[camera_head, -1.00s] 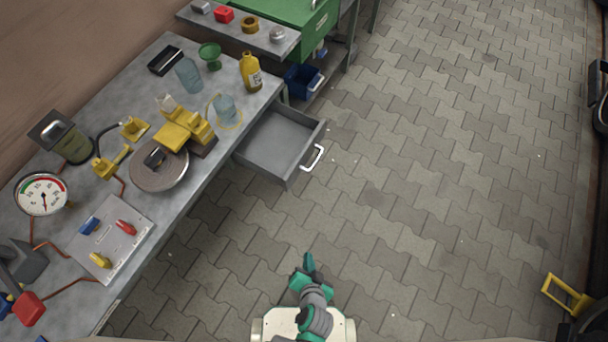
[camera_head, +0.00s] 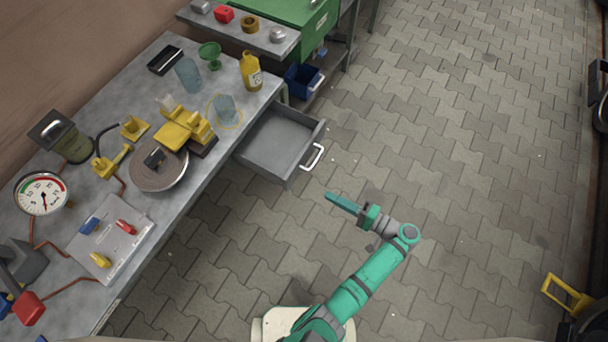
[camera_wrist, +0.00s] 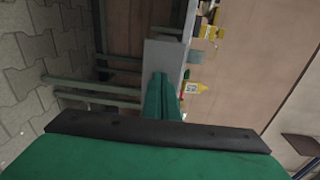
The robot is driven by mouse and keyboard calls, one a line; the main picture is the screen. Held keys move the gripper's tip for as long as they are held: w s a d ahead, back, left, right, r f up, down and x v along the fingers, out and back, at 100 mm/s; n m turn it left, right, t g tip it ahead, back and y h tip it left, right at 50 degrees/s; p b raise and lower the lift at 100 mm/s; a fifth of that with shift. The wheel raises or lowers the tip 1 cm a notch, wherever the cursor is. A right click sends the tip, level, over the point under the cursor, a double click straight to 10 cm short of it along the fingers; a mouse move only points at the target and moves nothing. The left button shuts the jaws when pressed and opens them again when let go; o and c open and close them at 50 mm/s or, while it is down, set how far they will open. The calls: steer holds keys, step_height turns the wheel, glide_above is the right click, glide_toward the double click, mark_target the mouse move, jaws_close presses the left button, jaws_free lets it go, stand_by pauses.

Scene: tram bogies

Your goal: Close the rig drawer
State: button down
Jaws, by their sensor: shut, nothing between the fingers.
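The rig drawer (camera_head: 272,144) is a grey, empty tray pulled out from under the workbench edge in the head view. Its front panel (camera_head: 306,152) carries a white bar handle (camera_head: 313,158). My gripper (camera_head: 328,196) is shut and empty, held out over the paved floor, just below and right of the handle in the picture and apart from it. In the wrist view the shut green fingers (camera_wrist: 158,82) point at a grey panel (camera_wrist: 163,55), which seems to be the drawer front. The handle is not clear there.
The workbench (camera_head: 215,110) bears a yellow bottle (camera_head: 251,72), a pressure gauge (camera_head: 41,193), a round plate (camera_head: 160,172) and a control panel (camera_head: 110,238). A blue bin (camera_head: 301,80) sits beyond the drawer. The paved floor to the right is mostly clear.

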step_height(320, 180, up, 2)
steer(key=d+y, duration=0.1)
steer(key=d, duration=0.1)
glide_toward(295, 171)
steer(key=shift+n, duration=0.4)
steer(key=x, duration=0.6)
steer(key=shift+a+r, duration=0.1)
steer(key=shift+a, duration=0.15)
